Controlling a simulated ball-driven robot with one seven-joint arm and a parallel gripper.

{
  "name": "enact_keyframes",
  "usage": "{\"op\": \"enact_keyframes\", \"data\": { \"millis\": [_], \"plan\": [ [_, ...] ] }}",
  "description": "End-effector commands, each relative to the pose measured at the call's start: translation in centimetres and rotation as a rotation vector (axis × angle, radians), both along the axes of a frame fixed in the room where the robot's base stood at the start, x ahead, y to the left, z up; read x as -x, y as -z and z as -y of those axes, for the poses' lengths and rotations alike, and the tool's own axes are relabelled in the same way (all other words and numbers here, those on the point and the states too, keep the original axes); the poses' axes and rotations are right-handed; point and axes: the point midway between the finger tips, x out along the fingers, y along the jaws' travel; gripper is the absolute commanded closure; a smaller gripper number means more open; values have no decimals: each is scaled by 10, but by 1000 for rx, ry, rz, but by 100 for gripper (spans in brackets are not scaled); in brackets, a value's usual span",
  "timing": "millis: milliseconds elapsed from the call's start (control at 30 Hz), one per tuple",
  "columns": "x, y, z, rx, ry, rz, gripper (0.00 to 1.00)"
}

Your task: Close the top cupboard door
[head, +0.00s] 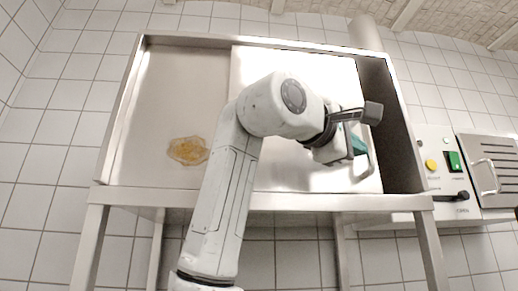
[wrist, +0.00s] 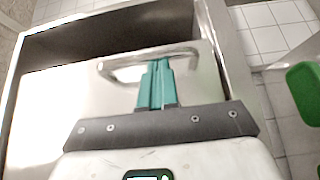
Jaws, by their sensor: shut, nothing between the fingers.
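The top cupboard is a stainless-steel box (head: 240,40) on legs. Its bright steel door panel (head: 290,65) covers the middle right of the front, with a dark open gap (head: 395,130) at its right side. The gap also shows along the top of the wrist view (wrist: 110,45). A metal bar handle (head: 369,160) is near the panel's right edge. My gripper (head: 360,144) is at this handle, its teal fingers shut together. In the wrist view the fingertips (wrist: 158,64) overlap the handle bar (wrist: 125,60); whether they touch it I cannot tell.
A yellow-brown stain (head: 188,150) marks the left steel surface. On the right stand a control panel (head: 435,165) with yellow and green buttons and a steel appliance with a handle (head: 490,170).

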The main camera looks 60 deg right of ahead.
Motion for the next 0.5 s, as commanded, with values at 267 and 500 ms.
{"op": "enact_keyframes", "data": {
  "millis": [267, 500],
  "plan": [
    [52, 0, 41, -1, 1, 1, 100],
    [70, 0, 56, 0, -1, -1, 100]
  ]
}}
